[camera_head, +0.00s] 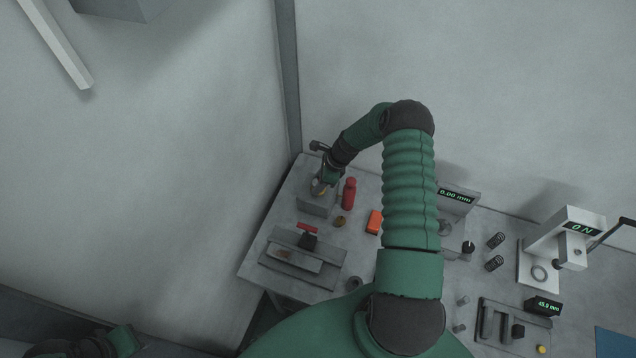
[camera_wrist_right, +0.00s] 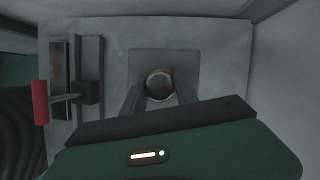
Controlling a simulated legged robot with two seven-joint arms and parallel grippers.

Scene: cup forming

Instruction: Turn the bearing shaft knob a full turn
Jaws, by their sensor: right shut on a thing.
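The bearing shaft knob (camera_wrist_right: 160,84) is a round part with a brass-coloured rim and a dark grey face, set over a grey square block in the right wrist view. In the head view the grey block (camera_head: 315,206) stands near the back left of the bench, and the knob is mostly hidden by my gripper. My right gripper (camera_wrist_right: 161,96) is shut on the knob, with one finger on each side of it. It also shows in the head view (camera_head: 320,187), reaching down over the block. Part of my left arm shows at the bottom left of the head view, without its gripper.
A red bottle-shaped thing (camera_head: 349,193) stands close to the right of the block. An orange box (camera_head: 374,222), a small brass disc (camera_head: 340,222) and a vise with a red handle (camera_head: 307,229) are nearby. A wall (camera_head: 200,150) rises left of the bench.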

